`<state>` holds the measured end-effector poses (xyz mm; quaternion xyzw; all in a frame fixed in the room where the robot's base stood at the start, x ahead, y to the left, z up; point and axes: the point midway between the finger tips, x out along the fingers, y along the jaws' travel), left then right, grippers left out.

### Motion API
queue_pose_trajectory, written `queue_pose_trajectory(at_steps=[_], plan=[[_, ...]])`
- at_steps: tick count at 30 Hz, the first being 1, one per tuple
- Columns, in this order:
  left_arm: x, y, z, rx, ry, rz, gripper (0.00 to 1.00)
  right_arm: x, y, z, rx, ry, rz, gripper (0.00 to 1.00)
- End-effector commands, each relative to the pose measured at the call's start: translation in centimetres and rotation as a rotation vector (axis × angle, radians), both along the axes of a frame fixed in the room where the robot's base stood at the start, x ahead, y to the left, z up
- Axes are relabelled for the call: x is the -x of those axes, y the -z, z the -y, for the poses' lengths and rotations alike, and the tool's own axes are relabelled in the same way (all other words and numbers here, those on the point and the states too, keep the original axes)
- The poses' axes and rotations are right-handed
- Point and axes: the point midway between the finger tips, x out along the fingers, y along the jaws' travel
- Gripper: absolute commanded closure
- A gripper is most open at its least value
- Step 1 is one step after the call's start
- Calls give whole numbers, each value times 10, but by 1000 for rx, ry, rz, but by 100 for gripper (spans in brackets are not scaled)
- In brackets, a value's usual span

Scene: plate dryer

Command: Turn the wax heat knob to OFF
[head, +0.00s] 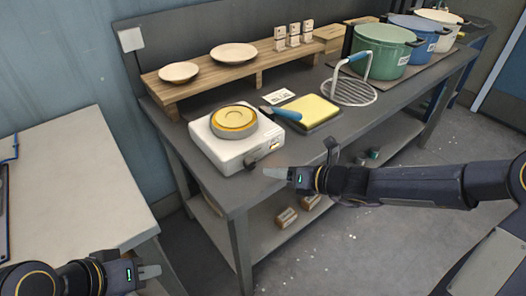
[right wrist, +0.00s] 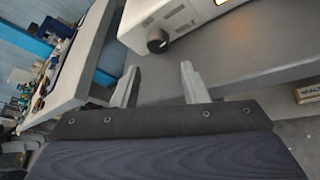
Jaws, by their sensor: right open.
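The white wax heater (head: 236,140) stands on the dark workbench with a round pan of yellow wax (head: 234,120) on top. Its dark wax heat knob (head: 249,163) is on the front face, and it also shows in the right wrist view (right wrist: 157,41). My right gripper (head: 303,162) is open and empty, in front and to the right of the heater. In the right wrist view the knob lies beyond the gap between the two fingertips (right wrist: 158,72), apart from both. The knob's setting is too small to read. My left gripper (head: 148,271) is at the lower left, away from the heater.
A yellow slab on a tray (head: 318,111), a blue-handled tool (head: 285,114) and a round wire rack (head: 352,93) lie right of the heater. Large pots (head: 380,52) stand further right. A wooden shelf (head: 247,70) with two dishes runs behind. A pale table (head: 75,185) stands left.

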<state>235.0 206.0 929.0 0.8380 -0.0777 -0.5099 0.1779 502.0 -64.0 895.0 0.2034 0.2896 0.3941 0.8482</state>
Motion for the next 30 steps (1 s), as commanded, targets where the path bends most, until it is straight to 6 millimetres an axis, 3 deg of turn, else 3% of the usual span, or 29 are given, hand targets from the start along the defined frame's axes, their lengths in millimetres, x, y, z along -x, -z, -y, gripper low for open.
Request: queue_pose_trajectory(at_steps=[5, 19, 30], plan=[[0, -5, 0, 0, 0, 0, 82, -4, -4, -1, -75, 19, -40, 60], [0, 15, 0, 0, 0, 0, 82, -39, 16, -54, -72, 18, -38, 60], [0, 16, 0, 0, 0, 0, 82, -43, 17, -59, -70, 20, -38, 60]])
